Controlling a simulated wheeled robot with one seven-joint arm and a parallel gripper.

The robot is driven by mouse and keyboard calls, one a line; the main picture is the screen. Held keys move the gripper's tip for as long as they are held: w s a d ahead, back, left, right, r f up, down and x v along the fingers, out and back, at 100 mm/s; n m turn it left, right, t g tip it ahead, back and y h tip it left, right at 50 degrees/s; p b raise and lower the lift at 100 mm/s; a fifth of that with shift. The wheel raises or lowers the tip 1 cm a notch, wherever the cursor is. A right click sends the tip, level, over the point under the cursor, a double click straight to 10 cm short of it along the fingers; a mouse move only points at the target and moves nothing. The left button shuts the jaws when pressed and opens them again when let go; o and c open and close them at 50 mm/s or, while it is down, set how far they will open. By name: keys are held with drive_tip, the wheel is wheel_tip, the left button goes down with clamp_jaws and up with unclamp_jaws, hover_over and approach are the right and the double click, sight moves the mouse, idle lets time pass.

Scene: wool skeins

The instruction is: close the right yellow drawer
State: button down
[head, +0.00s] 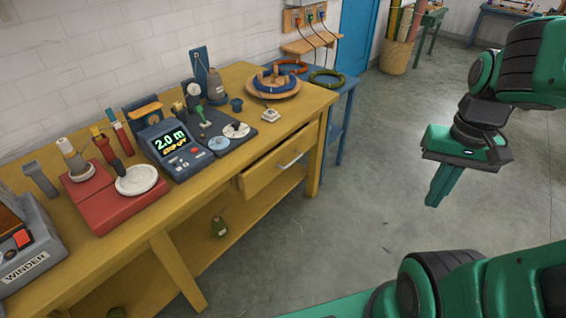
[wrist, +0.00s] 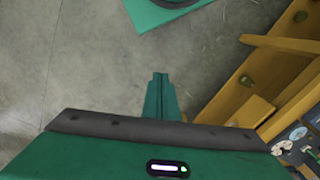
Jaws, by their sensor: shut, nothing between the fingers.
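The right yellow drawer (head: 272,176) is under the top of the yellow workbench, near its right end. Its front stands out from the bench, with a dark gap above it, so it is partly open. A pale bar handle (head: 291,160) is on its front. My gripper (head: 435,201) hangs in the air to the right of the drawer, well apart from it, fingers pointing down. The fingers are shut together and empty. In the wrist view the shut fingers (wrist: 158,83) are over bare floor, and what looks like the drawer (wrist: 250,112) juts out at the right.
The grey floor (head: 345,205) between bench and gripper is clear.

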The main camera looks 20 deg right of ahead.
drive_tip(key=w+f, duration=0.6)
drive_tip(key=w, duration=0.2)
drive_tip(key=m+t+y, duration=1)
drive_tip(key=m+t, duration=0.5)
drive_tip(key=m, duration=0.7)
approach(277, 157)
drive_tip(key=x, duration=0.6)
drive_tip(key=shift+w+a+f, duration=0.1)
drive_tip(key=shift+w+a, duration=0.05)
drive_tip(key=shift+w, duration=0.1)
